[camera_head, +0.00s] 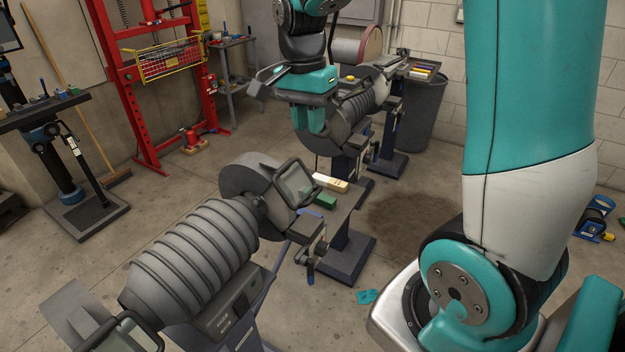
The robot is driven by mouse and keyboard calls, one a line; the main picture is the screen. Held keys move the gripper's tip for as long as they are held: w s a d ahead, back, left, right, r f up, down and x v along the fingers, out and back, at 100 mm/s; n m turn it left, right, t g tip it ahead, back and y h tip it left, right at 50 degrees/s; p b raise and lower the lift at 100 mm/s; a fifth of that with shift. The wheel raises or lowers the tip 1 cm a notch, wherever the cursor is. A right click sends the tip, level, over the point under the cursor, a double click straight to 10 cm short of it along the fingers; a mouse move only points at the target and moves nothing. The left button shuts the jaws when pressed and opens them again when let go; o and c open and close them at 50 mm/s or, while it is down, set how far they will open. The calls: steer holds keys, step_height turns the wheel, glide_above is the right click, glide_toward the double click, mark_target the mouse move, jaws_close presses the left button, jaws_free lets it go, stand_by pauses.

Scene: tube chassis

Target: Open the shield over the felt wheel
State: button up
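A grinding machine with a ribbed grey motor (195,255) stands in the foreground. At its right end is a dark rounded wheel housing (248,178) with a framed clear shield (296,184), tilted in front of it. A second framed shield (125,336) is at the machine's near left end, cut by the picture's bottom edge. I cannot make out the felt wheel or tell which shield covers it. My gripper (309,122) points down at upper centre, beyond the right shield and apart from it. Its teal fingers look parted, with nothing seen between them.
A green block (325,200) and a pale bar (330,183) lie on a rest beside the right shield. A second ribbed machine (362,103) stands close behind my gripper. A red press frame (125,95) and a dark bin (421,110) are farther back. Floor is clear at left centre.

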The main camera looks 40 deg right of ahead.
mark_target(314, 195)
steer(key=f, duration=0.5)
steer(key=f+p, duration=0.1)
steer(key=f, duration=0.4)
steer(key=s+f, duration=0.1)
steer(key=f, duration=0.4)
steer(key=shift+d+f+p, duration=0.1)
steer(key=shift+f+p, duration=0.25)
steer(key=shift+p, duration=0.05)
steer(key=shift+c, duration=0.2)
jaws_close()
